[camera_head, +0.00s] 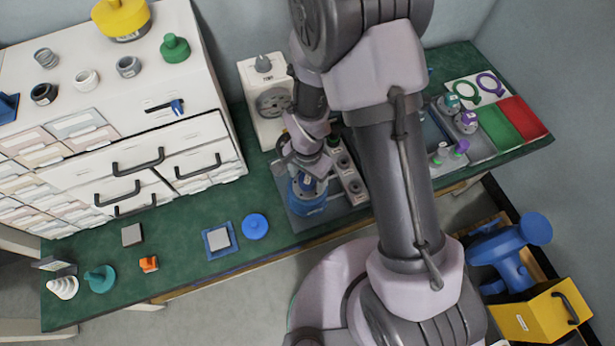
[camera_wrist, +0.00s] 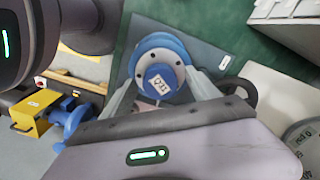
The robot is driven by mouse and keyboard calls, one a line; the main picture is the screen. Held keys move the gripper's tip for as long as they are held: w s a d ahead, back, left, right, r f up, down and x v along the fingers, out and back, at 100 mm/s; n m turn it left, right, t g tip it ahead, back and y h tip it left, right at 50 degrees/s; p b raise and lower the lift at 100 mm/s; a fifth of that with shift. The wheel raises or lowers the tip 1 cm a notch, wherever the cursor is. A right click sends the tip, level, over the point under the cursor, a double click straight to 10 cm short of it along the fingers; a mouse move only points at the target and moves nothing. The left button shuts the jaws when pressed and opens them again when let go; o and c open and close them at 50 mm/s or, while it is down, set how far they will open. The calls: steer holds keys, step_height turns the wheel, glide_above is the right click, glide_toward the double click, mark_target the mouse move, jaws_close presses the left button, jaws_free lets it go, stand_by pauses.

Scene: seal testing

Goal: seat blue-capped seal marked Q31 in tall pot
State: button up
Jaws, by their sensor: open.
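The blue-capped seal (camera_wrist: 154,76) shows in the wrist view with a white label on top; its lettering is turned and hard to read. It stands in the middle of the grey bolted flange of the blue pot (camera_wrist: 143,52). How deep it sits in the pot cannot be told. In the head view the pot (camera_head: 307,204) stands on a grey plate, with the cap just above its rim. My gripper (camera_head: 304,170) is directly over the pot. In the wrist view my gripper (camera_wrist: 162,79) is open, with one pale finger on each side of the cap, apparently clear of it.
A white machine with a round dial (camera_head: 272,101) stands close behind. A grey rack with round sockets (camera_head: 350,180) is right of the pot. A blue disc (camera_head: 255,226) and a blue-edged square pad (camera_head: 219,240) lie to the left. Green bench is clear between them and the drawers.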

step_height(320, 180, up, 17)
steer(key=p, duration=0.6)
steer(key=shift+f, duration=0.15)
steer(key=s+d+r+n+t+y, duration=0.1)
steer(key=d+r+t, duration=0.1)
steer(key=r, duration=0.6)
steer(key=s+d+r+n+t, duration=0.1)
steer(key=s+d+r, duration=0.15)
steer(key=r, duration=0.45)
steer(key=s+d+r+n+t+y, duration=0.1)
steer(key=s+d+r+t, duration=0.1)
steer(key=s+r, duration=0.5)
steer(key=shift+s+d+r+n+t, duration=0.15)
steer(key=shift+s+r+n+t, duration=0.2)
steer(key=shift+r+n+t, duration=0.1)
